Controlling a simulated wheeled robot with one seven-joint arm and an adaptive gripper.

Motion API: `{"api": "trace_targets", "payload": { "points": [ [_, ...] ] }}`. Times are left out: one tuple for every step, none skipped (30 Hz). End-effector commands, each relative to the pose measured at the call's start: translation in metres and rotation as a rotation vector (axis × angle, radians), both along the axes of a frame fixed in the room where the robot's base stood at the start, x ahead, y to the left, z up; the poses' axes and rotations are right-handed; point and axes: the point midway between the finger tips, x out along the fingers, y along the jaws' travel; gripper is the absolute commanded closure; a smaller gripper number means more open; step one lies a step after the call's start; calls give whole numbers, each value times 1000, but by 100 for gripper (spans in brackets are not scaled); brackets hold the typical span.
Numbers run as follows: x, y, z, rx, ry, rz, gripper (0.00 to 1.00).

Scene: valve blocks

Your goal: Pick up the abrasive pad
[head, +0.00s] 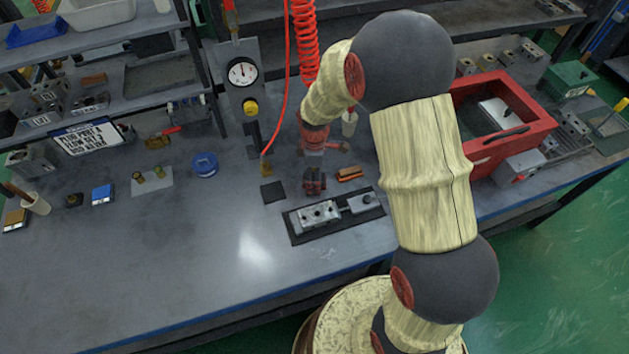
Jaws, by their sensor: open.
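A small flat dark square (272,192), which looks like the abrasive pad, lies on the grey bench in the head view.
A metal valve block (320,214) sits on a dark mat just in front of my gripper. An orange-brown brush-like piece (349,174) lies close on the right. A pressure gauge panel (242,78) and red hose stand behind. A red tray (497,125) is right. The front left bench is clear.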

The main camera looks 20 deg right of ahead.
Motion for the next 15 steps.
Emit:
{"api": "trace_targets", "payload": {
  "points": [
    [0, 0, 1, 0, -1, 0, 41],
    [0, 0, 1, 0, -1, 0, 41],
    [0, 0, 1, 0, -1, 0, 41],
    [0, 0, 1, 0, -1, 0, 43],
    [0, 0, 1, 0, 0, 0, 44],
    [0, 0, 1, 0, 0, 0, 47],
    [0, 0, 1, 0, 0, 0, 48],
    [0, 0, 1, 0, 0, 0, 50],
    [0, 0, 1, 0, 0, 0, 52],
    [0, 0, 1, 0, 0, 0, 54],
    [0, 0, 1, 0, 0, 0, 56],
    [0, 0, 1, 0, 0, 0, 58],
    [0, 0, 1, 0, 0, 0, 60],
    [0, 0, 1, 0, 0, 0, 61],
    [0, 0, 1, 0, 0, 0, 64]
  ]
}}
